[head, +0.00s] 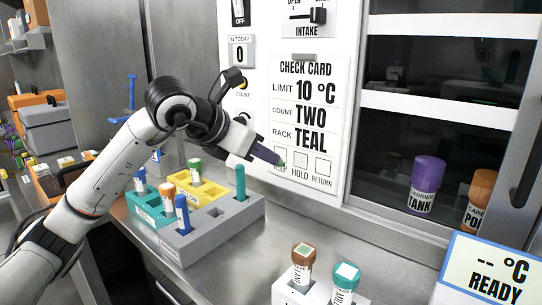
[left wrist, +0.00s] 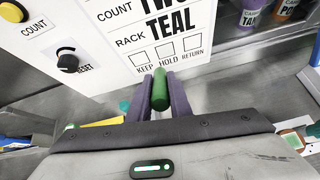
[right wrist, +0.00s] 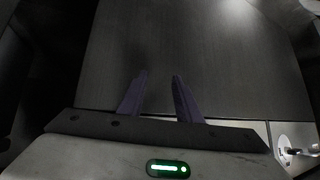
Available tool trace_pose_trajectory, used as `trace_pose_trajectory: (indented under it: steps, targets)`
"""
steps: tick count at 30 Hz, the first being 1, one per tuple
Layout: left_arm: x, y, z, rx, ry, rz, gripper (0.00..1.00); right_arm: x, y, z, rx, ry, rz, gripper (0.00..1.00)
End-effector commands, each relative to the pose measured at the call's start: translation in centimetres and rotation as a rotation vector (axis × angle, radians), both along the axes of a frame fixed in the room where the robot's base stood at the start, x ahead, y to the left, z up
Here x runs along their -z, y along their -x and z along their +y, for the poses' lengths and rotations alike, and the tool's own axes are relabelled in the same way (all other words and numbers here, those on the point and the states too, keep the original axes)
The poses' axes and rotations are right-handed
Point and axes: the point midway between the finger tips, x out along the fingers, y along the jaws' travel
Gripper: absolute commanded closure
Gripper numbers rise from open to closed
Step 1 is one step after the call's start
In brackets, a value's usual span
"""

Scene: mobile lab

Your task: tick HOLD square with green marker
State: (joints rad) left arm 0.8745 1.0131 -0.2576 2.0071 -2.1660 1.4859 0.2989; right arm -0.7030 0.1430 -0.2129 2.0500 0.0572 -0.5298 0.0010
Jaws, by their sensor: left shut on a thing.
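The check card (head: 309,120) is upright on the white panel, with KEEP, HOLD and RETURN squares along its bottom. The HOLD square (head: 300,160) looks white inside; it also shows in the left wrist view (left wrist: 166,49). My left gripper (head: 268,155) is shut on the green marker (left wrist: 160,88), whose tip points at the card's lower edge. In the head view, gripper and marker partly cover the KEEP square; contact with the card cannot be told. My right gripper (right wrist: 159,76) is open and empty before a dark surface, outside the head view.
Below the arm, a grey holder (head: 225,222) bears a blue marker (head: 182,214) and a teal marker (head: 240,182). Teal and yellow racks (head: 210,192) hold tubes beside it. Two capped tubes stand in a white block (head: 290,289) in front. A ready display (head: 490,270) is at right.

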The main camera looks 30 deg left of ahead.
Motion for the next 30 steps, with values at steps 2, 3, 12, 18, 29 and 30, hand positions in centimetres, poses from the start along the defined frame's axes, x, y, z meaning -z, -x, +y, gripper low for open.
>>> trace_pose_trajectory:
  steps: [2,3,12,18,29,30]
  targets:
    - [0.3,0.8,0.1,0.0,-0.002,0.0,1.0,0.8,0.0,0.0,0.0,0.0,0.0,0.69]
    - [0.2,1.1,0.1,0.0,-0.003,-0.002,1.0,0.9,0.0,0.0,0.0,0.0,0.0,0.69]
    - [0.0,2.0,0.1,0.0,-0.001,0.001,1.0,0.9,0.0,0.0,0.0,0.0,-0.002,0.69]
    - [0.1,2.1,0.1,0.0,-0.001,0.0,1.0,1.4,-0.1,-0.1,0.001,0.002,-0.001,0.69]
    - [0.3,4.7,0.4,-0.001,-0.002,0.0,1.0,3.2,-0.3,0.0,0.001,0.001,-0.006,0.69]
    - [0.3,4.9,0.4,-0.001,-0.002,0.0,1.0,3.2,-0.3,0.0,0.001,0.001,-0.006,0.69]
